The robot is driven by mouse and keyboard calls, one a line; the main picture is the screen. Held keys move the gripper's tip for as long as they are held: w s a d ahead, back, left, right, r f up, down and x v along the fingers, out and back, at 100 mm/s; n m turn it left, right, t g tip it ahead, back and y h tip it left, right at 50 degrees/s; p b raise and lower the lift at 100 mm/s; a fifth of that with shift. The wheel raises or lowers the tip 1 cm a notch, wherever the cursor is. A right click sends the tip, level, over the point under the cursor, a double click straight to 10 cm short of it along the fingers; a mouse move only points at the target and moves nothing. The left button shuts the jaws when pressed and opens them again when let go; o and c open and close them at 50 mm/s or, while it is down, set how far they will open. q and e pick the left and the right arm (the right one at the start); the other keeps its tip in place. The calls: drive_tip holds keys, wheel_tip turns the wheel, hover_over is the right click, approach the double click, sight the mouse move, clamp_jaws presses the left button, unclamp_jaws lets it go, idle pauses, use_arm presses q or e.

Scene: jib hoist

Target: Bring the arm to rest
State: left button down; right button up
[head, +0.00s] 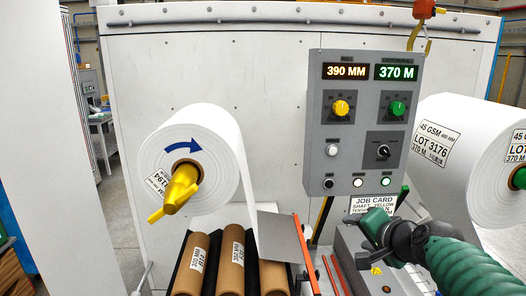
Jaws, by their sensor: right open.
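My right arm (465,268), green and ribbed, comes in from the lower right. Its green right gripper (372,226) is open, in front of the lower part of the job card (372,204) and below the grey control panel (322,120). I see nothing held in it. The gap between its fingertips is small and hard to make out in this view. My left gripper is not in view.
A white roll (215,135) on a yellow shaft (180,188) stands at left centre. Cardboard cores (231,250) lie below it. A larger roll (440,115) stands at the right. A red and yellow hoist hook (420,35) hangs at the top right.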

drive_tip(key=s+a+f+n+g, duration=0.1)
drive_tip(key=s+f+n+g, duration=0.15)
drive_tip(key=f, duration=0.55)
drive_tip(key=s+a+f+n+g, duration=0.1)
drive_tip(key=s+f, duration=0.3)
drive_tip(key=f, duration=0.3)
drive_tip(key=s+a+f+n+g+h, duration=0.1)
drive_tip(key=s+f+n+g, duration=0.4)
drive_tip(key=s+f, duration=1.2)
drive_tip(key=shift+s+a+n, duration=0.3)
drive_tip(key=shift+s+n, duration=0.1)
drive_tip(key=shift+n, duration=0.55)
drive_tip(key=shift+f, duration=0.1)
